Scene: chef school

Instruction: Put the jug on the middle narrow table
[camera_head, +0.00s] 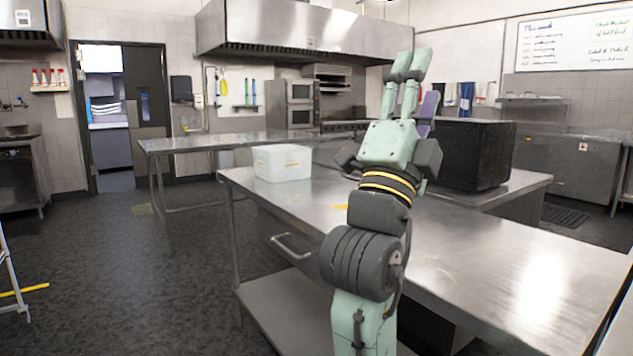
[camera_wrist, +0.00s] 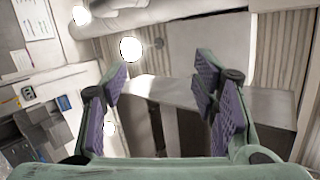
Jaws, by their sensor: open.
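No object that I can clearly identify as a jug shows in either view. My gripper (camera_head: 408,63) is raised above the near steel table, pointing up. In the wrist view my gripper (camera_wrist: 162,78) has its purple-padded fingers spread apart with nothing between them. The near steel table (camera_head: 480,245) runs along the right and has a lower shelf. Another steel table (camera_head: 205,143) stands behind it. I cannot tell which table is the middle narrow one.
A translucent white bin (camera_head: 282,163) sits on the near table's far left corner. A black box-shaped object (camera_head: 470,155) stands behind my arm. A steel hood (camera_head: 300,30) hangs above. The dark floor (camera_head: 130,270) at left is mostly open, with a ladder-like frame (camera_head: 12,270) at its edge.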

